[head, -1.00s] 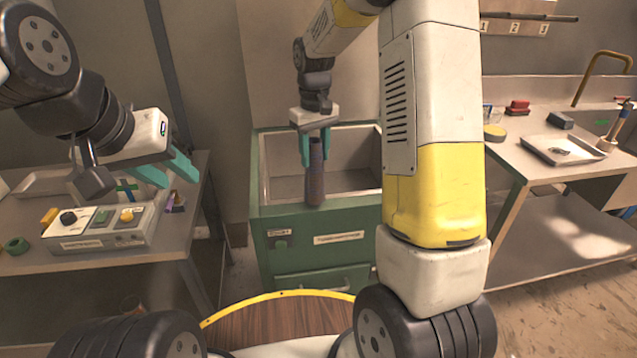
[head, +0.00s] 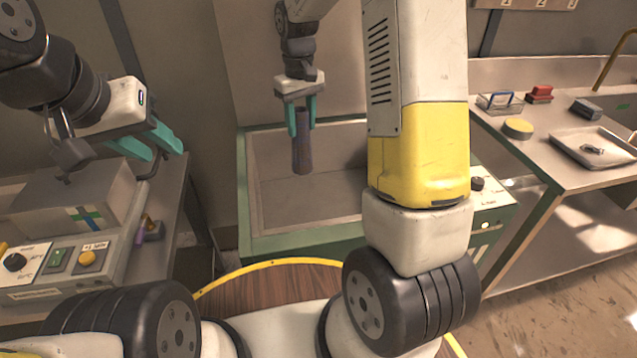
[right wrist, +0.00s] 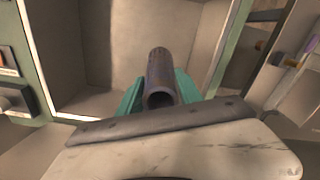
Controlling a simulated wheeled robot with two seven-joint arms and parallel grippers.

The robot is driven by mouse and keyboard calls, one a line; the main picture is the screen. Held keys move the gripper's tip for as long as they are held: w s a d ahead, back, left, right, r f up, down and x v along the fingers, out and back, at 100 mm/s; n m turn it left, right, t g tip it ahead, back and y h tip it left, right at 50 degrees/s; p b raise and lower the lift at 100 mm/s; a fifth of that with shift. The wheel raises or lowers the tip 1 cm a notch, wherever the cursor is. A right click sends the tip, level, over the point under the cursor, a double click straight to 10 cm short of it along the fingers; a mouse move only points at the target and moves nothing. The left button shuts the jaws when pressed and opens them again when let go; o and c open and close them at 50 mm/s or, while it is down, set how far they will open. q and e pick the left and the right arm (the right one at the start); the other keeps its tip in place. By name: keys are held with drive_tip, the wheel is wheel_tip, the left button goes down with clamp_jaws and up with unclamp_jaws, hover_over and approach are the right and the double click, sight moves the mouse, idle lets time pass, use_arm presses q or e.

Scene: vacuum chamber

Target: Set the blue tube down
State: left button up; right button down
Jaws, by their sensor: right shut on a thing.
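The blue tube (head: 302,156), dark and blue-grey with brownish patches, hangs roughly upright in my right gripper (head: 302,125). My right gripper's teal fingers are shut on its upper part. The tube is over the open green-rimmed chamber (head: 300,244); its lower end appears clear of the chamber floor. In the right wrist view the hollow tube (right wrist: 160,78) sits between the fingers, with the pale chamber interior (right wrist: 120,45) around it.
A control box (head: 60,265) with a knob and buttons stands on the left bench. The right bench holds a metal tray (head: 592,150), a yellow round item (head: 517,128) and a red block (head: 540,92). My right arm hides the chamber's right part.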

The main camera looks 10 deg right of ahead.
drive_tip(key=shift+w, duration=0.4)
wheel_tip(320, 180, down, 24)
idle(0.3)
drive_tip(key=shift+f, duration=0.1)
drive_tip(key=c, duration=0.8)
unclamp_jaws()
